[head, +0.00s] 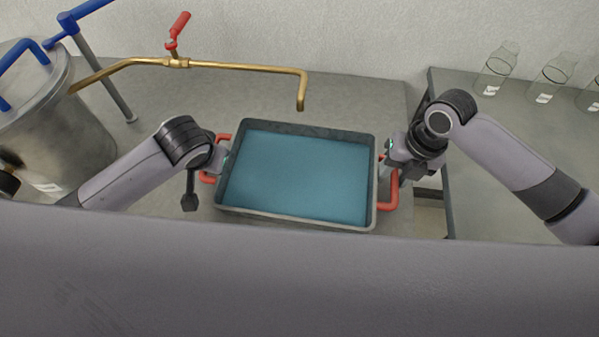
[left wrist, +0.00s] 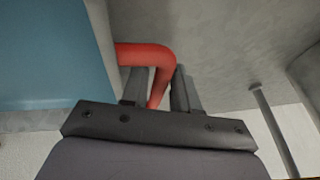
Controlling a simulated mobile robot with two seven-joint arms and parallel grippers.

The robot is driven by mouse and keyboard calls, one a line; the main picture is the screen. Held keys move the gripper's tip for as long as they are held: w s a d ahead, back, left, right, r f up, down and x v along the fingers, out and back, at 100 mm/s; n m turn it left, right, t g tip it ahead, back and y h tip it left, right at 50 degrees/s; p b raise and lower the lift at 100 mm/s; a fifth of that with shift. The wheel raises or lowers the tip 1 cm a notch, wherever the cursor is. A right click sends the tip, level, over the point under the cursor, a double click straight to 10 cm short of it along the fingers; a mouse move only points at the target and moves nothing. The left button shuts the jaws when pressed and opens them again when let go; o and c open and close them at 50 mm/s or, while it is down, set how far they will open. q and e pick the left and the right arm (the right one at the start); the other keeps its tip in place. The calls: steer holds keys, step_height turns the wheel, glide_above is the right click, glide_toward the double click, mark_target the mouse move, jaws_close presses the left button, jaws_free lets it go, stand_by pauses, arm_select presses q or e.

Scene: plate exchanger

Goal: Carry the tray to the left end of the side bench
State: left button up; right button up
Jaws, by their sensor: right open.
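The tray (head: 228,206) is grey with a blue inner floor and red handles at both ends. It stands on the grey bench in the middle of the head view. My left gripper (head: 221,160) is at the tray's left side by the left red handle (head: 208,178). In the left wrist view, that red handle (left wrist: 158,85) runs between the two fingers of my left gripper (left wrist: 160,92); whether they press on it I cannot tell. My right gripper (head: 387,160) is open beside the right red handle (head: 389,195), partly hiding it.
A brass pipe with a red lever (head: 178,28) hangs over the bench (head: 345,95) behind the tray. A metal tank (head: 60,120) stands at the left. A second bench (head: 505,130) with glass vessels (head: 497,70) is at the right, beyond a gap.

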arm_select(q)
steer(key=c, duration=0.3)
arm_select(e)
steer(key=c, duration=0.3)
arm_select(q)
jaws_close()
arm_select(e)
jaws_close()
arm_select(q)
steer(key=shift+w+r, duration=0.1)
steer(key=shift+w, duration=0.05)
arm_select(e)
steer(key=shift+w, duration=0.1)
stand_by(0.4)
